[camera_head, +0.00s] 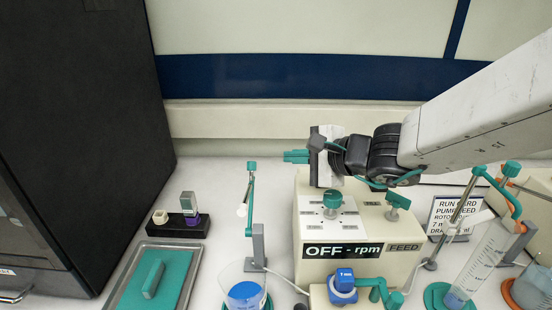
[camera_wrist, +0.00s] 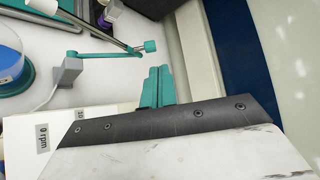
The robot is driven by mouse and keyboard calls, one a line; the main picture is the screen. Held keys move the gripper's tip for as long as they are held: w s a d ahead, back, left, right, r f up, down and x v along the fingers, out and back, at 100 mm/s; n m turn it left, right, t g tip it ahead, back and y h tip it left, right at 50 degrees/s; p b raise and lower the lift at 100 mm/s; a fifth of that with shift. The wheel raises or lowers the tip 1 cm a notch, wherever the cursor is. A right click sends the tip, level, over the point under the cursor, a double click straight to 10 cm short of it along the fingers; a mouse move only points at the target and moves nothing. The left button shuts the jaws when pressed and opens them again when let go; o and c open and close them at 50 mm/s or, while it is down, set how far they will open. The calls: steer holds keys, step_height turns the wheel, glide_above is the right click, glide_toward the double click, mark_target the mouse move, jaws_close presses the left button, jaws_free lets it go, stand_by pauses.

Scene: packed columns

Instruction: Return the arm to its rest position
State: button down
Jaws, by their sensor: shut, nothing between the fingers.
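My arm reaches in from the right edge of the head view, over the cream pump unit. My gripper (camera_head: 296,156) points left, above the back of that unit. Its two teal fingers are together with nothing between them. In the wrist view the gripper (camera_wrist: 158,86) shows the same closed teal fingers beyond the dark mounting plate. The cream pump unit (camera_head: 310,237) has a teal knob (camera_head: 332,199) on top and a front display reading "OFF - rpm" and "FEED".
A teal-topped stand (camera_head: 251,185) rises left of the unit, near a beaker of blue liquid (camera_head: 245,292). A teal tray (camera_head: 185,285) and black holder (camera_head: 180,226) lie farther left, beside a large dark cabinet (camera_head: 85,120). Stands and a cylinder (camera_head: 480,262) crowd the right.

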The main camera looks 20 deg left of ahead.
steer(key=s+d+n+g+h, duration=0.2)
steer(key=s+d+n+g, duration=0.55)
steer(key=s, duration=0.65)
steer(key=s+d+n+t+h, duration=0.1)
steer(key=s+d+h, duration=0.2)
steer(key=d, duration=0.6)
steer(key=s+d+t+h, duration=0.1)
steer(key=s+d+h, duration=0.2)
steer(key=d, duration=0.7)
steer(key=s+d+n+t+h, duration=0.1)
steer(key=s+d+h, duration=0.3)
steer(key=d, duration=0.6)
steer(key=shift+n, duration=0.35)
steer(key=shift+a+r, duration=0.1)
steer(key=shift+a, duration=0.05)
